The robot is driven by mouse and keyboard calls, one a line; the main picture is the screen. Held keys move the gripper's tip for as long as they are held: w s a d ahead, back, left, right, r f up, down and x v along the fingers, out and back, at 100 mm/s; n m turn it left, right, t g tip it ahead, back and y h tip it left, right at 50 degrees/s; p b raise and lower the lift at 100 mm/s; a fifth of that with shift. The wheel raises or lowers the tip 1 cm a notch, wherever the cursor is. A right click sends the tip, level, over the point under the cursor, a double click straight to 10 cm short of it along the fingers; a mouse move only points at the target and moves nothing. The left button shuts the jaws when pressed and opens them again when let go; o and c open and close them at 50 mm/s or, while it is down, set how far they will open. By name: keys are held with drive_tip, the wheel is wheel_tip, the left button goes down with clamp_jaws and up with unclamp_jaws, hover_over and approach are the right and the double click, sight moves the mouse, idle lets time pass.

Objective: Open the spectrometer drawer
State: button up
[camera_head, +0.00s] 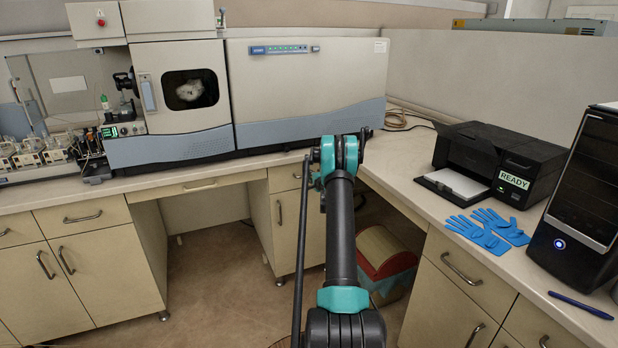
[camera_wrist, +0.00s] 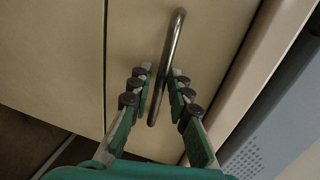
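The beige drawer front (camera_wrist: 130,40) fills the middle of the wrist view, with a curved metal bar handle (camera_wrist: 172,45) on it. My gripper (camera_wrist: 160,78) is open, with one dark-tipped finger on each side of the handle. Whether either finger touches the bar is unclear. In the head view the drawer (camera_head: 284,178) lies under the counter, below the spectrometer (camera_head: 300,85), and looks shut. My arm covers part of it there, and my fingers are hidden.
The counter edge (camera_wrist: 245,75) runs close beside the drawer in the wrist view. A cupboard door (camera_head: 283,228) is below the drawer. A printer (camera_head: 500,160) and blue gloves (camera_head: 487,230) are on the right counter.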

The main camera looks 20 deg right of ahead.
drive_tip(key=shift+c, duration=0.4)
clamp_jaws()
drive_tip(key=shift+s, duration=0.15)
